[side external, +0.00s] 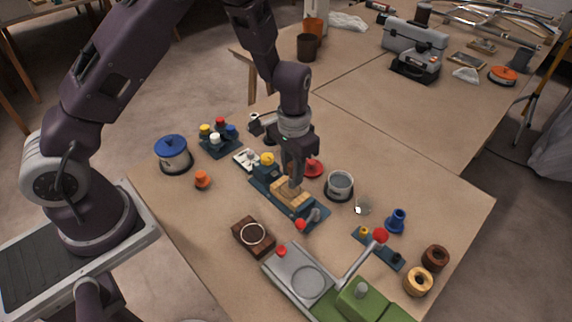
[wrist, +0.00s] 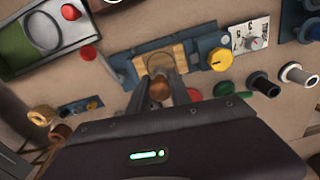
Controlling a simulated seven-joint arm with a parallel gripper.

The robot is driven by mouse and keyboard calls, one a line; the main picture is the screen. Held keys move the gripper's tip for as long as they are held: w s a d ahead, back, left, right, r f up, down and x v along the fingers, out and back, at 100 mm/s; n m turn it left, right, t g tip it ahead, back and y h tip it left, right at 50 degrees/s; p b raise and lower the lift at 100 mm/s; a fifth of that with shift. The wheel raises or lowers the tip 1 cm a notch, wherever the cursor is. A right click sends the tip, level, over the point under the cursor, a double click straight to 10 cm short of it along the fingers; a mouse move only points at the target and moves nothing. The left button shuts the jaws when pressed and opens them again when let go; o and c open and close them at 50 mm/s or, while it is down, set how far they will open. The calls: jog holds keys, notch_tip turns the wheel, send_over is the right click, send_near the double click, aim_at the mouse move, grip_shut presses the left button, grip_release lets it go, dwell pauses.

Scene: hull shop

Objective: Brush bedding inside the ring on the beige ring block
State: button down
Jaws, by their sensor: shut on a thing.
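The beige ring block (side external: 291,193) sits clamped in a blue fixture (side external: 262,188) in the middle of the table. In the wrist view the beige block (wrist: 178,54) shows a thin dark ring outline (wrist: 158,60) on its top. My gripper (side external: 294,181) is right over this block, pointing down. In the wrist view my gripper (wrist: 160,86) is shut on a brown, rounded brush handle (wrist: 159,89). The brush's lower end is hidden by the fingers and handle, so I cannot tell whether it touches the block.
A dark brown block (side external: 247,231) with a pale ring lies front left. A green and grey machine (side external: 360,304) with a red-knobbed crank stands in front. A grey cup (side external: 339,187) and red disc (side external: 312,168) are close right of my gripper.

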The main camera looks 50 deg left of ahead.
jog(key=shift+d, duration=1.35)
jog(key=shift+a, duration=3.1)
jog(key=shift+r, duration=0.4)
jog(key=shift+w+f, duration=0.1)
jog(key=shift+f, duration=0.05)
notch_tip(320, 180, up, 6)
jog(key=shift+s, duration=0.2)
